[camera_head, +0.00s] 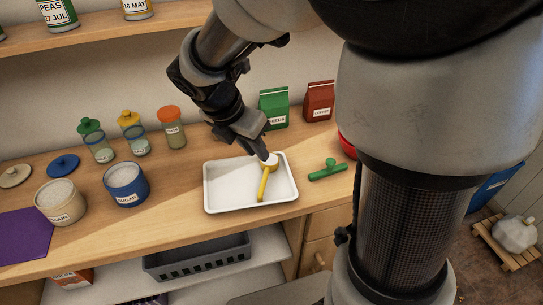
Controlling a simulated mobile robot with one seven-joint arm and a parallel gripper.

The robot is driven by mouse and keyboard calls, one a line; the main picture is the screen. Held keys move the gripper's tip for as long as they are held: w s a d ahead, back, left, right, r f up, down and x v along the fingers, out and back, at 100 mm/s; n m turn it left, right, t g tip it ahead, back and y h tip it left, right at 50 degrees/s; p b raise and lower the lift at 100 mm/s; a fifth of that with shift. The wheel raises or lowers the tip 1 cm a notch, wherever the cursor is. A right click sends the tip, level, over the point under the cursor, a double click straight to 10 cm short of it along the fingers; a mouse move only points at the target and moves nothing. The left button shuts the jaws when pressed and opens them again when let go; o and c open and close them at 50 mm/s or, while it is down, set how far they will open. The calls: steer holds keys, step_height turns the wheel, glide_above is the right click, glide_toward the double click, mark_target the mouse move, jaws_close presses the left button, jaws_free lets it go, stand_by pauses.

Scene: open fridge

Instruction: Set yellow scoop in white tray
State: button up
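The yellow scoop (263,185) shows over the right half of the white tray (213,207), its handle pointing toward the front edge. Its bowl, at the tray's back right, has something white in it. I cannot tell whether the scoop rests on the tray floor or is slightly above it. My gripper (258,149) reaches down from the back, with its fingertips right at the scoop's bowl. The fingers overlap in this view, so their opening and any contact with the scoop are unclear. The rest of the tray looks empty.
The blue sugar jar (126,187) and flour jar (61,204) stand left. Green (274,109) and red (319,102) packets stand behind. Several lidded jars are at the back left.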

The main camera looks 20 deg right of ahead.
steer(key=s+d+r+m+t+y, duration=0.1)
steer(key=s+r+m, duration=0.4)
steer(key=m, duration=0.8)
steer(key=s+d+r+m+t+y, duration=0.1)
steer(key=s+r+m+t+y, duration=0.1)
steer(key=s+m, duration=0.8)
step_height(320, 180, up, 3)
steer(key=m+y, duration=0.1)
steer(key=m, duration=0.1)
steer(key=shift+f+m, duration=0.15)
steer(key=shift+m, duration=0.25)
steer(key=shift+s, duration=0.1)
step_height(320, 180, up, 13)
steer(key=p, duration=1.2)
steer(key=shift+p, duration=0.35)
